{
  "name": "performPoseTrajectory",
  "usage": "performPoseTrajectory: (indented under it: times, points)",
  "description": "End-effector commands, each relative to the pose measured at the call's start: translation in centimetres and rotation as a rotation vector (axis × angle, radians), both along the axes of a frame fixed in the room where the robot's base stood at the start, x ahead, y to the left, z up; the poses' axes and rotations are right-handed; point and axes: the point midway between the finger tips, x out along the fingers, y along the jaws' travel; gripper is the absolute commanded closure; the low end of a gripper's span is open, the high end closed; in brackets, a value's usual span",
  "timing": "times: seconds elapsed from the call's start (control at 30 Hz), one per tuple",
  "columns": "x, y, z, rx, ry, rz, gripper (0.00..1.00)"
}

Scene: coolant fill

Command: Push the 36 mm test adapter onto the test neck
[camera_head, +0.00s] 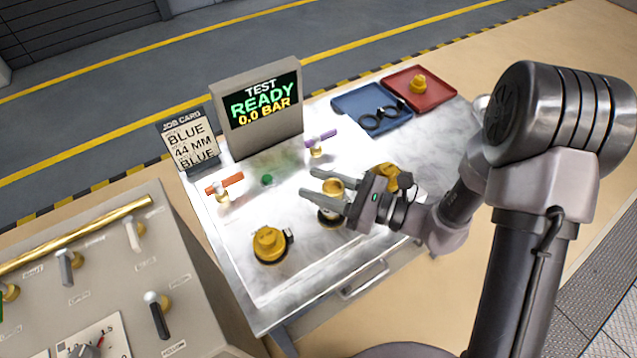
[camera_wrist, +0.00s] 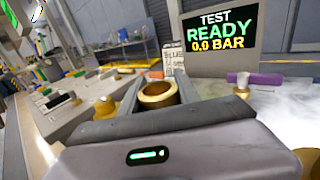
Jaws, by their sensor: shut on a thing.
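My gripper (camera_head: 309,183) is over the front middle of the test bench, with its fingers closed around a brass ring-shaped adapter (camera_head: 333,187). In the wrist view the adapter (camera_wrist: 157,93) sits between the fingers, its round opening facing up. Its size marking cannot be read. A dark-based fitting, seemingly the test neck (camera_head: 328,219), shows just below the adapter and is partly hidden by the near finger. I cannot tell whether the adapter touches it. The test display (camera_head: 262,100) reads READY, 0.0 BAR.
A brass cap (camera_head: 268,243) stands left of my gripper. Orange (camera_head: 224,184) and purple (camera_head: 321,138) lever valves and a green button (camera_head: 267,180) stand behind. A blue tray (camera_head: 350,103) holds black rings; a red tray (camera_head: 440,98) holds a brass piece. The job card (camera_head: 190,140) reads 44 MM, BLUE.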

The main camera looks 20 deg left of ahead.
Motion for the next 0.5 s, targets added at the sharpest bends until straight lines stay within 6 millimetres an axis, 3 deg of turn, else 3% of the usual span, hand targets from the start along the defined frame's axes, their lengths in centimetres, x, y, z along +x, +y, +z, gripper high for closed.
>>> performPoseTrajectory:
  times: [0.5]
  points:
    - [0.0, 0.0, -1.3, 0.000, 0.000, 0.000, 1.00]
